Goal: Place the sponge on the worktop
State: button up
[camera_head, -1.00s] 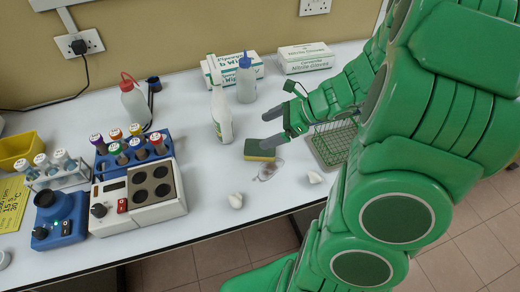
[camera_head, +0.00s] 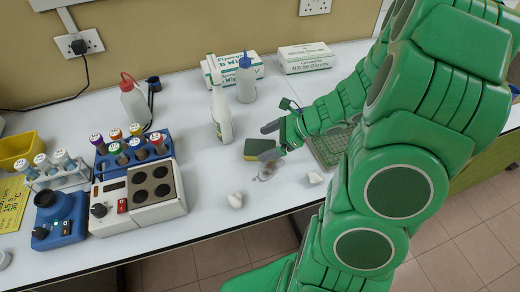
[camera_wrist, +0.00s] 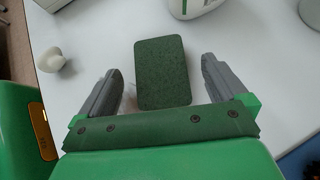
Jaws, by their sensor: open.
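The sponge (camera_head: 259,149), yellow with a green top, lies flat on the white worktop (camera_head: 215,180), near a greyish wet-looking patch (camera_head: 268,170). In the wrist view the green face of the sponge (camera_wrist: 163,72) shows between and just ahead of the two grey fingers. My gripper (camera_head: 274,141) is open and sits right beside the sponge, partly hiding it in the head view. In the wrist view my gripper (camera_wrist: 160,90) has clear gaps on both sides of the sponge, so the fingers do not appear to touch it.
A white spray bottle (camera_head: 221,112) stands just behind the sponge. A wire basket (camera_head: 330,148) is to the right. Crumpled white pieces (camera_head: 235,200) lie in front. Boxes (camera_head: 305,57) are at the back.

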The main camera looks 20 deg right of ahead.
aim_at(260, 147)
jog(key=shift+f+x, duration=0.3)
jog(key=shift+x, duration=1.5)
jog(key=shift+s+d, duration=0.15)
jog(key=shift+d, duration=0.05)
jog(key=shift+c, duration=0.2)
jog(key=shift+r, duration=0.15)
jog(key=c, duration=1.1)
